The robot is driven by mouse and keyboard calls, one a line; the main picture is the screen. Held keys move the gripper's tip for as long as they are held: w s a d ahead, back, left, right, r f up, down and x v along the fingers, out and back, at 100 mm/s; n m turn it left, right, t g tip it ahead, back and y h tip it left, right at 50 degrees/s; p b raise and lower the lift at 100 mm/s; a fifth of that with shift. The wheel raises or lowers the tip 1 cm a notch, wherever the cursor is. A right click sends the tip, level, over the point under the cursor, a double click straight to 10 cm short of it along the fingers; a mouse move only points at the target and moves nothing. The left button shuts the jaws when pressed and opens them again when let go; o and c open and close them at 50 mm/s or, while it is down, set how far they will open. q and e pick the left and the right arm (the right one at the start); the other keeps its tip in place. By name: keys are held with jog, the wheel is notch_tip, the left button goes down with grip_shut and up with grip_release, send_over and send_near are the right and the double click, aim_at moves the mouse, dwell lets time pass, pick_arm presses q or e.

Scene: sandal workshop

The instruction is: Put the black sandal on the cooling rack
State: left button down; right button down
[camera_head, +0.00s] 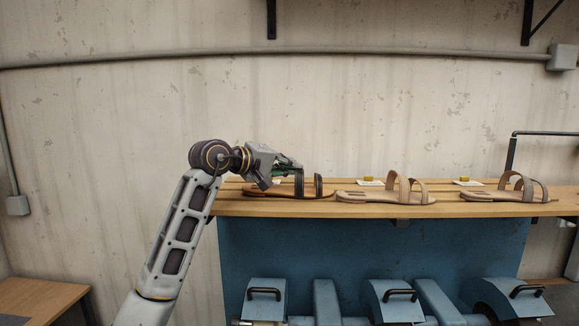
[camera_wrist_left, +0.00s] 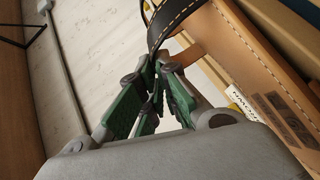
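The black sandal (camera_head: 319,187), with dark straps and a brown sole, is at the left end of the slatted wooden shelf (camera_head: 375,209). My left gripper (camera_head: 297,167) is at its left strap, reaching in from the left. In the left wrist view, the green-padded fingers (camera_wrist_left: 154,85) are closed together around the lower part of a black strap with white stitching (camera_wrist_left: 176,22). The sandal's tan sole (camera_wrist_left: 240,65) with a stamped mark lies to the right. My right gripper is out of view. I cannot tell whether the slatted shelf is the cooling rack.
Two beige sandals, one in the middle (camera_head: 386,196) and one at the right (camera_head: 505,195), stand on the same shelf. White cards with small yellow blocks (camera_head: 370,181) lie behind them. Blue machines (camera_head: 395,298) stand below. A wooden table (camera_head: 38,296) is at the lower left.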

pick_arm(q)
jog(key=c, duration=2.1)
grip_release()
jog(key=shift+f, duration=0.15)
jog(key=o, duration=0.5)
jog(key=shift+c, duration=0.2)
jog(key=b+v, duration=0.3)
jog(key=v, duration=0.9)
